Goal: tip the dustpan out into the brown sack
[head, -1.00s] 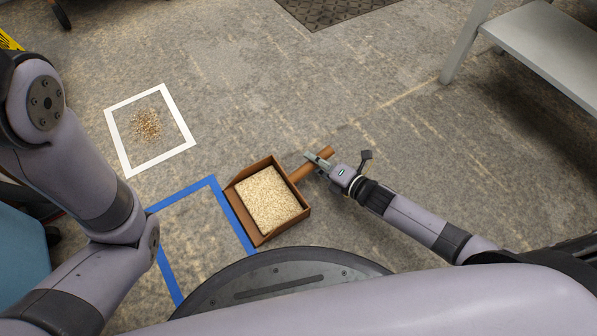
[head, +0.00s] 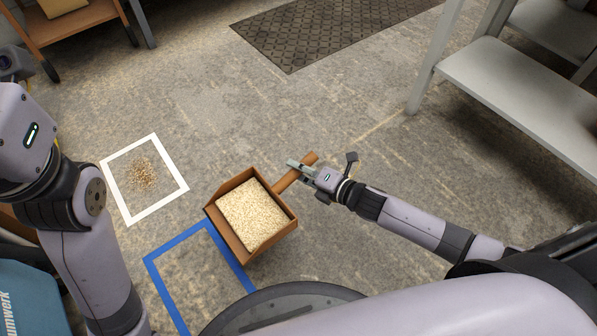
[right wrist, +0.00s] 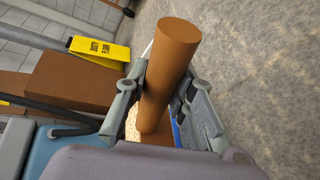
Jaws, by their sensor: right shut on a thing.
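The brown dustpan (head: 275,241) is in the middle of the head view, level and full of pale grains (head: 252,214). My right gripper (head: 303,173) is shut on its round handle (head: 285,183); the right wrist view shows the handle (right wrist: 168,65) between both fingers. The pan overlaps the right edge of the blue tape frame (head: 165,268); I cannot tell how high it is. My left arm is at the left edge of the head view, its fingers not visible. I cannot make out a brown sack for certain.
A white tape frame (head: 128,217) on the floor holds scattered grains (head: 143,174). A brown cart (head: 75,25) stands at the upper left, a grey shelf (head: 520,95) at the right, a dark mat (head: 320,35) at the back. The right wrist view shows a yellow floor sign (right wrist: 100,48).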

